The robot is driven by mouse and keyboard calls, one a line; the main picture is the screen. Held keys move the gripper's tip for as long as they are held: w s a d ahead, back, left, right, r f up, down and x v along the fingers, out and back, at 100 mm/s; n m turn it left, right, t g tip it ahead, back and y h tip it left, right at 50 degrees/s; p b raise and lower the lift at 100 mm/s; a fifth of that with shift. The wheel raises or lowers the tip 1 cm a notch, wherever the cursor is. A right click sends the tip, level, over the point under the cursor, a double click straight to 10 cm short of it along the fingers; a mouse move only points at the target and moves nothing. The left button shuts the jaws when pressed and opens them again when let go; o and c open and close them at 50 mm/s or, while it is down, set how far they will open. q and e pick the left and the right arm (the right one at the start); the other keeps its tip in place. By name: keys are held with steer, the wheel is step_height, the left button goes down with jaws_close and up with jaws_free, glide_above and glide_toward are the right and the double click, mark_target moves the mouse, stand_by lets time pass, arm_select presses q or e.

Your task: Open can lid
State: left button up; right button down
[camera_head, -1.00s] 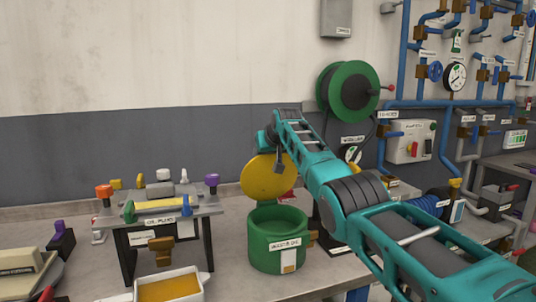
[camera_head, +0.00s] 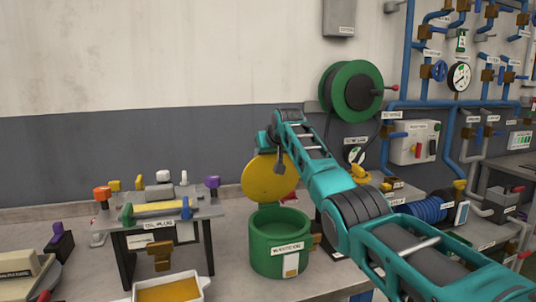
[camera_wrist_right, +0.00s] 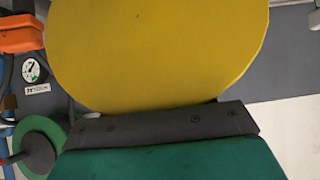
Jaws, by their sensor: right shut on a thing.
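The green can (camera_head: 268,257) stands on the bench, its top open to view. Its round yellow lid (camera_head: 270,180) is raised nearly upright at the can's back edge. My right gripper (camera_head: 278,160) is at the upper part of the lid, shut on it; its fingertips are mostly hidden against the lid. In the right wrist view the yellow lid (camera_wrist_right: 160,50) fills the upper middle, above a dark grey strip and a teal surface. My left gripper does not show.
A small stand (camera_head: 205,212) with coloured knobs and a white tray (camera_head: 138,294) of orange-yellow contents are left of the can. A green hose reel (camera_head: 349,90), blue pipes (camera_head: 440,104) and a grey-white control box (camera_head: 414,142) are behind at the right.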

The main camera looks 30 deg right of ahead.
steer(key=shift+a+f, duration=0.1)
steer(key=shift+f, duration=0.6)
steer(key=c, duration=0.5)
jaws_free()
steer(key=shift+s+a+r+p, duration=0.1)
steer(key=shift+s+r+p, duration=0.15)
steer(key=shift+r, duration=1.35)
steer(key=shift+s+d+r+p, duration=0.1)
steer(key=shift+s+r+p, duration=0.1)
steer(key=shift+r, duration=1.4)
steer(key=shift+s+a+r+p, duration=0.1)
steer(key=shift+s+r+p, duration=0.15)
steer(key=shift+r, duration=1.35)
steer(key=shift+s+a+r, duration=0.1)
steer(key=shift+s+r, duration=0.1)
steer(key=shift+r, duration=0.75)
steer(key=shift+s+r, duration=0.2)
steer(key=shift+r, duration=0.7)
steer(key=shift+s+a+r, duration=0.1)
steer(key=shift+s+r, duration=0.1)
steer(key=shift+r, duration=0.75)
